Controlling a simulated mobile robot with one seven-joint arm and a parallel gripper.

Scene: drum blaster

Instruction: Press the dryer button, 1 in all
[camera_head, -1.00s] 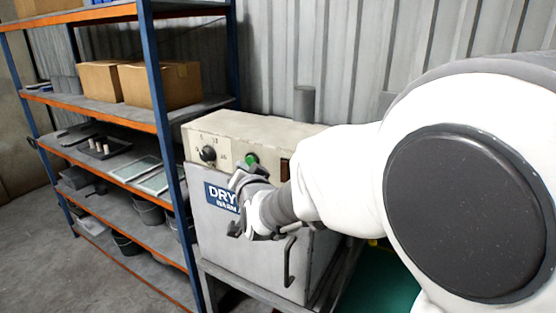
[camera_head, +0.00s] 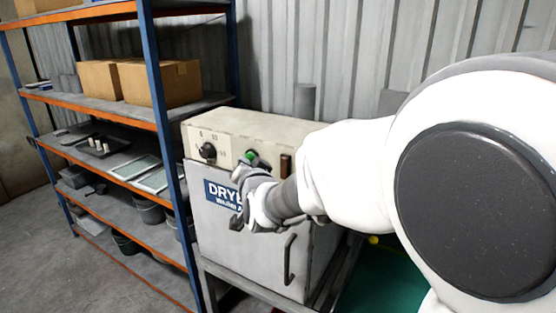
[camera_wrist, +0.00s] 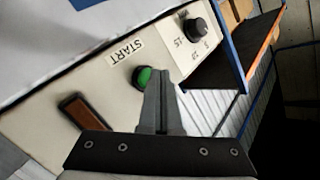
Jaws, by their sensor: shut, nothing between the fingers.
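The dryer (camera_head: 262,250) is a pale box with a blue "DRY…" label (camera_head: 222,195) on its front. Its green button (camera_head: 251,156) is on the upper panel, right of a black knob (camera_head: 208,151). In the wrist view the green button (camera_wrist: 143,78) sits in a dark ring below the word START (camera_wrist: 126,50). My gripper (camera_wrist: 160,80) is shut and empty, its fingertips just beside the button in the wrist view. In the head view my gripper (camera_head: 242,180) is in front of the panel, close under the button. I cannot tell whether they touch.
A brown rocker switch (camera_head: 285,167) is right of the button. A door handle (camera_head: 289,260) sticks out lower on the dryer. A blue-and-orange shelf rack (camera_head: 165,115) with cardboard boxes (camera_head: 150,82) stands close on the left. A corrugated wall (camera_head: 350,50) is behind.

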